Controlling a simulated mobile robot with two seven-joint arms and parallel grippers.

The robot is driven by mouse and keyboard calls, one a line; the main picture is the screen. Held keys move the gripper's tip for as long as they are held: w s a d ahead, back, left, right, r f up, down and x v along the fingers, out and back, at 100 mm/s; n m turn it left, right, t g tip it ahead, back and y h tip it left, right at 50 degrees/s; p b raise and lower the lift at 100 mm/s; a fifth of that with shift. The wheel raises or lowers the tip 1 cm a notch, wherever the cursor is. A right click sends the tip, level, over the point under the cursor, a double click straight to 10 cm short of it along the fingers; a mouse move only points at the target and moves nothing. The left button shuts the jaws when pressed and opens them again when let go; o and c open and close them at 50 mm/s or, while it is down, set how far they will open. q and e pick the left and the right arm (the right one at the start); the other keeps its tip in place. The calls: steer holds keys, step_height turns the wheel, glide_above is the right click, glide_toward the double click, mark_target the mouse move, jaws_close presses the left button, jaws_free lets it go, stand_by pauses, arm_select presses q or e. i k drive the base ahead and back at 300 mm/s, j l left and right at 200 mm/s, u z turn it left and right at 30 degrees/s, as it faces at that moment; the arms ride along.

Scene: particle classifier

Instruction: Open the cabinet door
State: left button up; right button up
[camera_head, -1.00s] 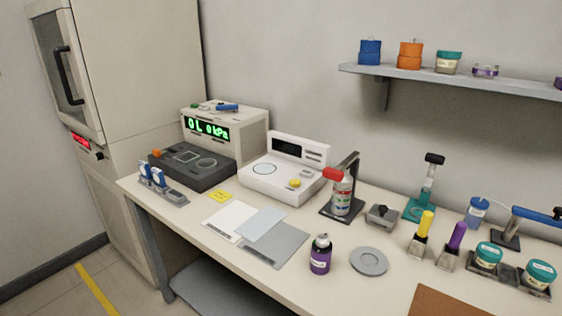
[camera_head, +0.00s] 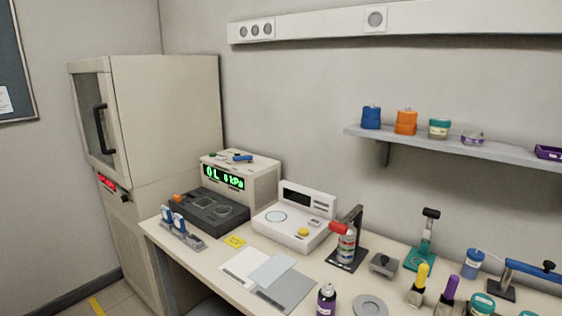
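The cabinet (camera_head: 165,105) is a tall beige unit at the left, against the back wall. Its door (camera_head: 92,118) is on the upper left-facing side, with a glass pane and a black vertical handle (camera_head: 101,128). The door looks shut. Neither of my grippers shows in the view.
A bench (camera_head: 205,262) with instruments, bottles and sheets runs right from the cabinet. A shelf (camera_head: 450,143) with jars hangs at the right. The floor in front of the cabinet shows a yellow line (camera_head: 96,306); its visible part is clear.

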mark_target(121, 174)
steer(key=i+j, duration=0.3)
steer(key=j, duration=0.2)
steer(key=i+j, duration=0.35)
steer(key=j, duration=0.15)
steer(key=i+j+u, duration=0.1)
steer(key=i+j, duration=0.2)
steer(key=j, duration=0.2)
steer(key=i+j, duration=0.35)
steer(key=j, duration=0.15)
